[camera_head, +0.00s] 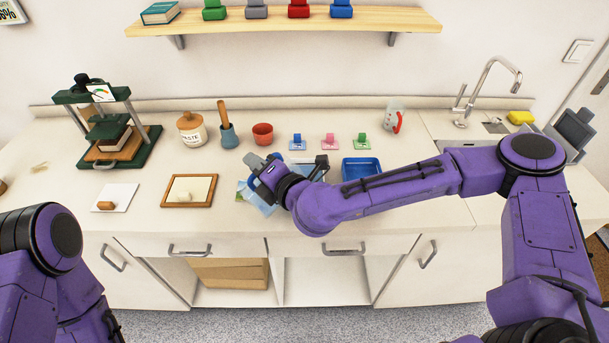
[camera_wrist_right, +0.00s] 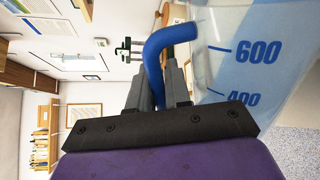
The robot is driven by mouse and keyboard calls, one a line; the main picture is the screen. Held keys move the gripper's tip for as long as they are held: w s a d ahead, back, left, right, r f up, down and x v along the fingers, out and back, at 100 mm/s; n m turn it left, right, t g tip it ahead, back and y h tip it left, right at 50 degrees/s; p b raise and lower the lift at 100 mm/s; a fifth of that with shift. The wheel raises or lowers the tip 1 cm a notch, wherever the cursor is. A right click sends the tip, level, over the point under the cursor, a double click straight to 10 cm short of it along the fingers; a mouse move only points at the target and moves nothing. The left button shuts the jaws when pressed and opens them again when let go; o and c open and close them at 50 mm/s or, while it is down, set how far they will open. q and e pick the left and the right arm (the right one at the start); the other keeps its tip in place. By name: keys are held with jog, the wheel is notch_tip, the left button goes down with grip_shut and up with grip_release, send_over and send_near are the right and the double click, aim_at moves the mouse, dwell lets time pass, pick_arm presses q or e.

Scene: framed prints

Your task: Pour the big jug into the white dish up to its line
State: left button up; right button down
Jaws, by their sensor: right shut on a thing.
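My right gripper (camera_head: 266,170) is shut on the big jug's blue handle (camera_wrist_right: 170,40). In the wrist view the clear jug (camera_wrist_right: 220,65) shows blue marks at 600 and 400 and a pale blue part with a slanted edge. In the head view my gripper and forearm hide most of the jug above the counter's front edge; pale blue parts show beside the gripper. I cannot tell its exact tilt. I cannot make out the white dish; my right arm covers part of the counter there. My left gripper is out of view.
A blue tray (camera_head: 361,169) lies behind my right forearm. A small jug with a red handle (camera_head: 393,119) stands further back. A wooden frame (camera_head: 188,204), a white board (camera_head: 106,205) and a green press (camera_head: 145,151) are to the left. The sink (camera_head: 470,143) is at right.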

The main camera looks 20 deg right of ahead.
jog(key=shift+w+d+r, duration=0.1)
jog(key=shift+w, duration=0.05)
jog(key=shift+w+d+r+m, duration=0.25)
jog(key=shift+d+r+m, duration=0.15)
jog(key=shift+d, duration=0.25)
dwell(0.8)
jog(key=shift+w+d, duration=0.1)
jog(key=shift+w, duration=0.05)
